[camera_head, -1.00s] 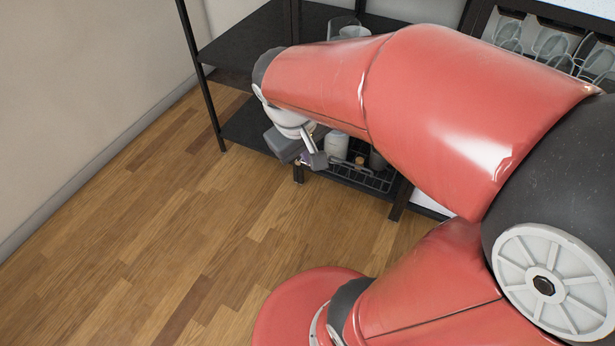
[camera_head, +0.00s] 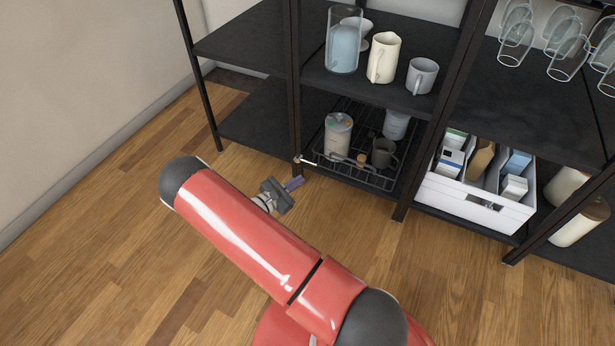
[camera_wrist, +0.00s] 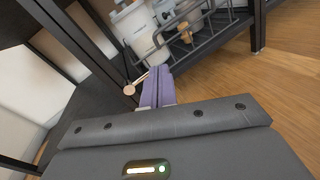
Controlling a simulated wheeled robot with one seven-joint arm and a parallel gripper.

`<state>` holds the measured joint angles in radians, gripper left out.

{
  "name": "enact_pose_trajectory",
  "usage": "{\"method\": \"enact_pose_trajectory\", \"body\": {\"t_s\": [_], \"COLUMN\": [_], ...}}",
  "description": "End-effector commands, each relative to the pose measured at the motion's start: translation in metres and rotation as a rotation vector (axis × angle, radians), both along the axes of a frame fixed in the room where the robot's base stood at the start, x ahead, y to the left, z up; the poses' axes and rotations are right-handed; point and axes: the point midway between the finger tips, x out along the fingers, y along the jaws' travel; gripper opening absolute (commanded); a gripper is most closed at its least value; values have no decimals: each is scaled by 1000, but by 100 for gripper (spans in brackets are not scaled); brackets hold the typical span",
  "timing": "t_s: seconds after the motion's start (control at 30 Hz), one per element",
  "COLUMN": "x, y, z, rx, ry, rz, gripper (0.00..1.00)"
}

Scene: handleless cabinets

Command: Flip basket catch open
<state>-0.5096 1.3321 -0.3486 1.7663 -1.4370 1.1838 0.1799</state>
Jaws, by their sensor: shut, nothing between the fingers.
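A dark wire basket (camera_head: 352,176) stands on the lower shelf; its rails also show in the wrist view (camera_wrist: 205,38). At its front left corner a thin pale rod with a round wooden knob (camera_head: 297,160) sticks out to the left; this looks like the catch. In the wrist view the knob (camera_wrist: 129,89) is just left of my fingertips, with the rod running toward them. My gripper (camera_head: 296,183), with purple fingers, is shut and empty, in front of and slightly below the rod. In the wrist view the fingertips (camera_wrist: 158,75) overlap the rod's end; I cannot tell whether they touch.
The basket holds a pale canister (camera_head: 338,137), a dark mug (camera_head: 383,153) and a light cup (camera_head: 396,124). A black shelf post (camera_head: 294,80) rises beside the knob. A white box (camera_head: 470,205) stands to the right. The wooden floor in front is clear.

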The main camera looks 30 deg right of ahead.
Motion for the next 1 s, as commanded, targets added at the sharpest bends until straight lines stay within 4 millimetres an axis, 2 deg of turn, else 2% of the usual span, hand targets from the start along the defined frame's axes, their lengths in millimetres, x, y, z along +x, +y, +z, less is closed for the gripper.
{"method": "enact_pose_trajectory", "body": {"t_s": [0.03, 0.1, 0.2, 0.3, 0.43, 0.77, 0.87, 1.0], "x": [1, 4, 5, 5, 5, 5, 8, 20], "y": [2, 4, 7, 9, 11, 10, 5, -11], "z": [-30, -56, -86, -104, -113, -113, -113, -112], "rx": [-54, -113, -173, -209, -227, -226, -225, -227], "ry": [47, 93, 147, 180, 197, 198, 196, 195], "rz": [69, 153, 248, 309, 341, 340, 339, 337], "gripper": [0, 0, 0, 0, 0, 0, 0, 0]}}
